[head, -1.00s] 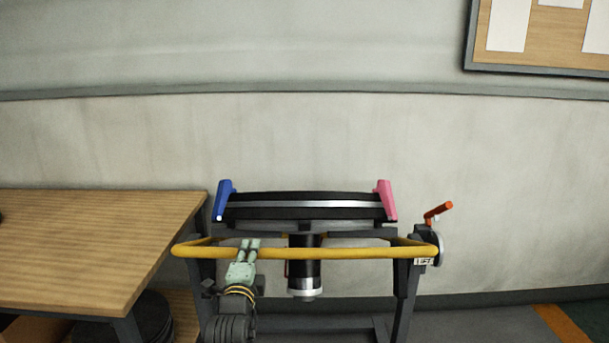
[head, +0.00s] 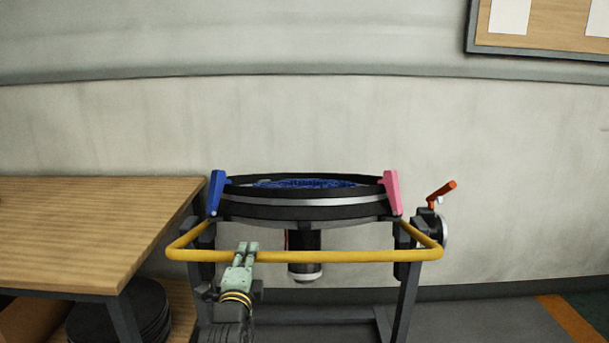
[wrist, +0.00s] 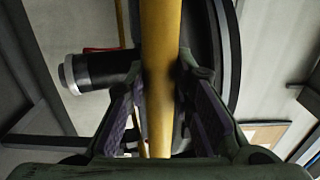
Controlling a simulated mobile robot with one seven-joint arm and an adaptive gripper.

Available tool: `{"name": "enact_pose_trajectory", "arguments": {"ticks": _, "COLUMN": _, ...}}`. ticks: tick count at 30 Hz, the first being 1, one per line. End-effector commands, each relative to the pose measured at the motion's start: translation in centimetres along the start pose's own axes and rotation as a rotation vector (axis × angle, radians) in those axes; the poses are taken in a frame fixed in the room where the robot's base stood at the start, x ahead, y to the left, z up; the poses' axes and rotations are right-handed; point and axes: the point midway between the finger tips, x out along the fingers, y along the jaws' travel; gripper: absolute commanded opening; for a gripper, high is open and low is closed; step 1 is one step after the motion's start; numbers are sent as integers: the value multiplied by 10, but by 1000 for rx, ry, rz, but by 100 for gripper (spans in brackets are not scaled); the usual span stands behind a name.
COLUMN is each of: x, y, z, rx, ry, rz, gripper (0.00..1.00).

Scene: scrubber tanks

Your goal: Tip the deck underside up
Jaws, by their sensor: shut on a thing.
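The deck (head: 300,208) is a round black drum with a silver band, held in a dark stand. A blue bristly surface (head: 310,183) shows as a thin strip on its top, and a black motor cylinder (head: 304,262) hangs below. A yellow bar (head: 340,256) loops around the deck's front. My gripper (head: 247,247) is shut on the bar, left of its middle. In the wrist view the bar (wrist: 157,70) runs between the two fingers (wrist: 160,110), with the motor (wrist: 95,72) to its left. A blue clamp (head: 217,194) and a pink clamp (head: 392,193) sit at the deck's sides.
A wooden table (head: 80,230) stands close on the left, with dark discs (head: 120,325) under it. A red-orange handle (head: 441,194) sticks up at the stand's right. A wall is behind, and the floor at the right is clear.

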Motion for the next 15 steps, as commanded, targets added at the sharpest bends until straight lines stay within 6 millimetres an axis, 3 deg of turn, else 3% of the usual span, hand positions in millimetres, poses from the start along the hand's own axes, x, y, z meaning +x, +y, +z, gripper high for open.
{"name": "enact_pose_trajectory", "arguments": {"ticks": 1, "x": -1, "y": 20, "z": -1, "rx": -3, "ry": 1, "rz": 14, "gripper": 0}}
{"name": "enact_pose_trajectory", "arguments": {"ticks": 3, "x": -3, "y": 30, "z": -1, "rx": -3, "ry": 2, "rz": 14, "gripper": 0}}
{"name": "enact_pose_trajectory", "arguments": {"ticks": 12, "x": -14, "y": 66, "z": -1, "rx": -3, "ry": 1, "rz": 15, "gripper": 0}}
{"name": "enact_pose_trajectory", "arguments": {"ticks": 15, "x": -16, "y": 68, "z": 0, "rx": -3, "ry": 1, "rz": 14, "gripper": 0}}
